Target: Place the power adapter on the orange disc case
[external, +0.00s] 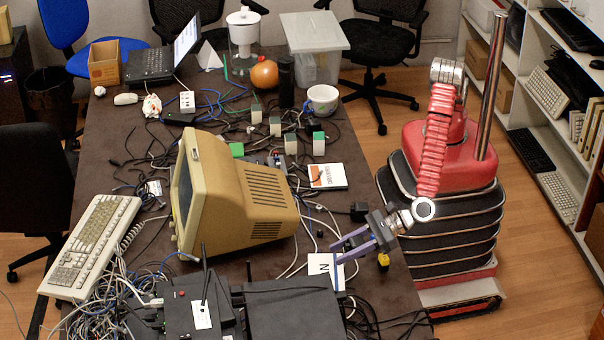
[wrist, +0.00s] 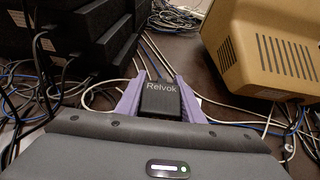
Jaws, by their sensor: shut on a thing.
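The power adapter (wrist: 161,101) is a black block marked "Relvok", held between the purple fingers of my gripper (wrist: 160,92). In the external view my gripper (external: 339,252) is at the table's right side, near a white card or case marked "N" (external: 319,268). I cannot clearly make out the adapter there, nor tell its height above the table. A white and orange flat case (external: 328,176), probably the orange disc case, lies farther back, right of the beige monitor. It does not show in the wrist view.
The beige monitor (external: 238,200) stands left of my gripper. Black network boxes (external: 290,308) are at the front. Cables clutter the table. A small black block (external: 358,211) lies near the right edge, and several small pale blocks stand behind the white and orange case.

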